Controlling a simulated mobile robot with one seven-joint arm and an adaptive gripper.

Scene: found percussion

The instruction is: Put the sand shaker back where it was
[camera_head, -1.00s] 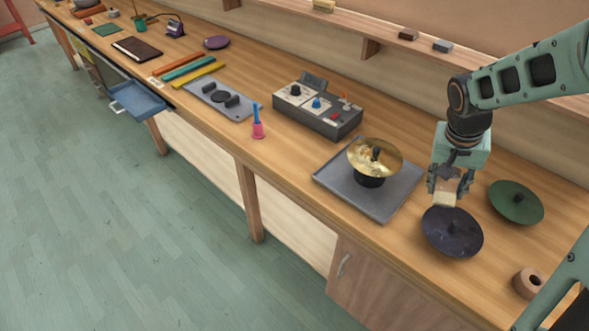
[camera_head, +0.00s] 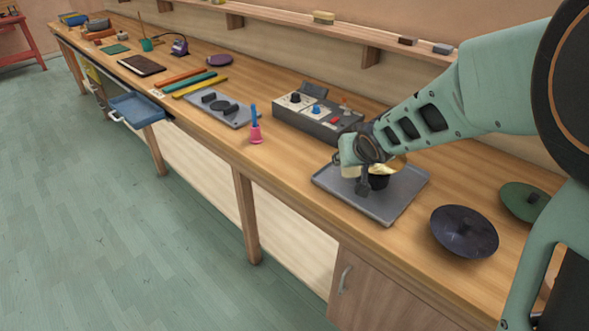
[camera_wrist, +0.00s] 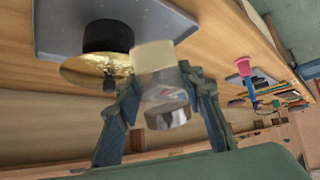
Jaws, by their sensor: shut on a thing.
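The sand shaker (camera_wrist: 162,88), a clear jar with a cream end, is between the two fingers of my gripper (camera_wrist: 160,80) in the wrist view. My gripper is shut on it. In the head view my gripper (camera_head: 362,182) is over the grey tray (camera_head: 405,205), in front of the brass cymbal (camera_head: 396,163).
A dark cymbal (camera_head: 463,232) and a green one (camera_head: 522,200) lie to the right. A control box (camera_head: 318,122) stands behind the tray. A pink bell with a blue handle (camera_head: 255,128) stands left near the bench edge. A wall shelf (camera_head: 370,52) runs behind.

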